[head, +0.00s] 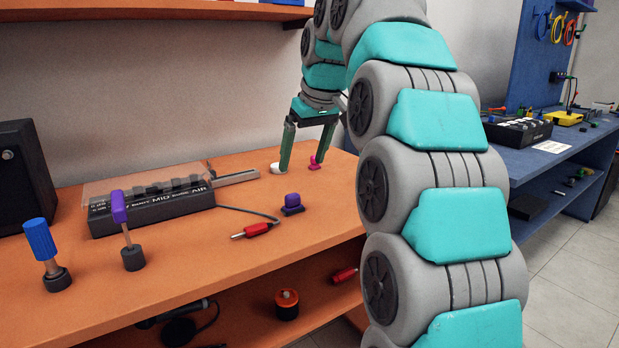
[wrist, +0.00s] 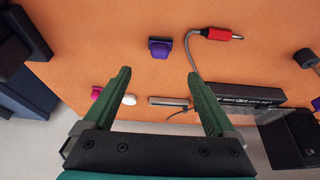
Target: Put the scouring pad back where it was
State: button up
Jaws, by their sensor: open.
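A small white rounded thing (head: 282,167) lies by the left finger in the head view, and inside the left finger in the wrist view (wrist: 129,99). A magenta piece (head: 316,168) is by the other finger in the head view. A purple block on a dark base (head: 292,205) stands nearer the front; it also shows in the wrist view (wrist: 160,48).
The orange table (head: 320,215) holds a dark panel box (head: 150,208) with a clear cover, a red plug on a cable (head: 256,230), a purple-topped post (head: 119,207), a blue-topped post (head: 41,240) and a black box (head: 25,170). A blue bench (head: 545,160) stands at right.

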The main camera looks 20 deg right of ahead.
jog(key=shift+r, duration=0.1)
jog(key=s+f+m+g, duration=0.1)
jog(key=s+f+g, duration=0.1)
jog(key=s+f, duration=0.8)
jog(key=s+a+f+m+g+h, duration=0.1)
jog(key=s+f+g, duration=0.1)
jog(key=s+f, duration=0.8)
jog(key=s+f+m+g, duration=0.1)
jog(key=s+f+g, duration=0.1)
jog(key=s+f, duration=0.8)
jog(key=s, duration=0.9)
jog(key=shift+a+f+m, duration=0.2)
jog(key=shift+m, duration=0.1)
jog(key=shift+r, duration=0.15)
